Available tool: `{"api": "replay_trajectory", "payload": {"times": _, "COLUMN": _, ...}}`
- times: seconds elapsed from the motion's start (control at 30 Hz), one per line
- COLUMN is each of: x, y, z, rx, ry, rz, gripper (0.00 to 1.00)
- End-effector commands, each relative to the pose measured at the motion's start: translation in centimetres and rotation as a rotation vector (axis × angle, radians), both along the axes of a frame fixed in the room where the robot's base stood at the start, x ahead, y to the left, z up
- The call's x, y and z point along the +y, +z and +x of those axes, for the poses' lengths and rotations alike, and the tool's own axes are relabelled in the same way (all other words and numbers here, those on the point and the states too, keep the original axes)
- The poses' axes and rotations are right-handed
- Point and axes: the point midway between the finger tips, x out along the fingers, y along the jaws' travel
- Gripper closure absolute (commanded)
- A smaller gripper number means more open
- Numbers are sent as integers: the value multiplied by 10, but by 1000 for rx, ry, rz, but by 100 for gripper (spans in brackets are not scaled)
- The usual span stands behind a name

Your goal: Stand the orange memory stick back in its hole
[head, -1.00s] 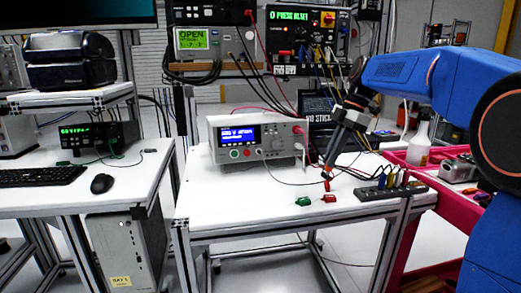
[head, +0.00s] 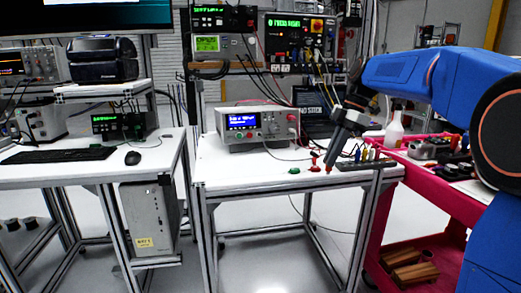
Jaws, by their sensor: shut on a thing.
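My gripper (head: 330,159) points down over the front right part of the white table. It is shut on a small orange-red thing (head: 328,170), seemingly the orange memory stick, of which only a bit shows below the fingertips. A dark, low holder block (head: 372,165) lies on the table just right of the gripper. Several coloured sticks, blue and yellow among them (head: 365,154), stand upright in it. The fingertips are close to the block's left end. I cannot tell the height of the held thing above the table. The empty hole cannot be made out.
A green clip (head: 294,170) and a red clip (head: 313,169) lie left of the gripper on the white table (head: 240,176). A bench instrument (head: 256,124) with cables stands behind. A white spray bottle (head: 394,130) and the red cart (head: 372,240) are to the right.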

Motion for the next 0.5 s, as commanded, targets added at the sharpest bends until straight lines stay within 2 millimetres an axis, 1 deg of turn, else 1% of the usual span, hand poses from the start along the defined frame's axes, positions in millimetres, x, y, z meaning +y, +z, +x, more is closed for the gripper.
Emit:
{"api": "replay_trajectory", "payload": {"times": 0.03, "x": 0, "y": 0, "z": 0, "rx": 0, "ry": 0, "rz": 0, "gripper": 100}}
{"api": "replay_trajectory", "payload": {"times": 0.27, "x": -5, "y": -29, "z": 5, "rx": 2, "ry": -100, "rz": 0, "gripper": 100}}
{"api": "replay_trajectory", "payload": {"times": 0.47, "x": -10, "y": -60, "z": 12, "rx": 2, "ry": -214, "rz": -1, "gripper": 100}}
{"api": "replay_trajectory", "payload": {"times": 0.5, "x": -11, "y": -69, "z": 13, "rx": 4, "ry": -243, "rz": -1, "gripper": 100}}
